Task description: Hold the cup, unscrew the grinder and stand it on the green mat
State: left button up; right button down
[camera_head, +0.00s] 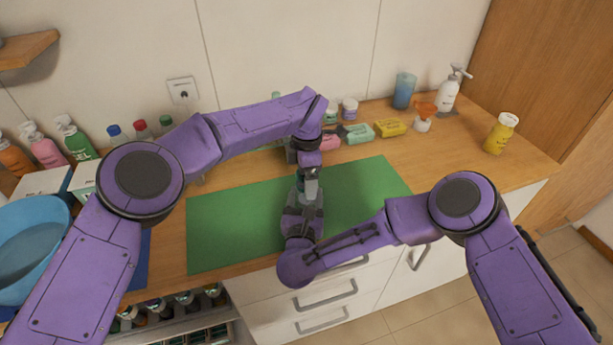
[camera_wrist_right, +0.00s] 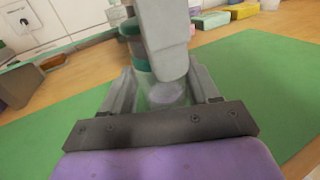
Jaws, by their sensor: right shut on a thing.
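The green mat (camera_head: 235,225) lies flat on the wooden counter. A clear cup (camera_wrist_right: 165,95) stands between the fingers of my right gripper (camera_wrist_right: 158,88), which is shut on it over the mat. Above the cup is the teal-banded grinder (camera_wrist_right: 134,38); whether the two are still joined I cannot tell. My left gripper (camera_head: 310,175) comes down from above at the grinder. Its grey finger hides much of the grinder and the cup's upper part, so its opening is unclear. In the head view my grippers almost fully cover cup and grinder.
Soap bars, including a yellow one (camera_head: 390,127), and small jars stand behind the mat. A blue tumbler (camera_head: 403,91), pump bottle (camera_head: 447,95) and yellow bottle (camera_head: 501,133) are at right. A blue basin (camera_head: 30,245) is at left. The mat's left and right parts are clear.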

pick_arm(q)
notch_tip(320, 180, up, 4)
jog(key=shift+r, duration=0.2)
jog(key=shift+c, duration=0.3)
notch_tip(320, 180, up, 3)
jog(key=m, duration=0.3)
jog(key=shift+r, duration=0.1)
jog(key=shift+c, duration=0.2)
notch_tip(320, 180, down, 8)
jog(key=shift+r, duration=0.15)
jog(key=c, duration=1)
jog(key=n, duration=0.3)
jog(key=shift+c, duration=0.2)
jog(key=o, duration=1.2)
jog(key=shift+c, duration=0.2)
jog(key=shift+r, duration=0.1)
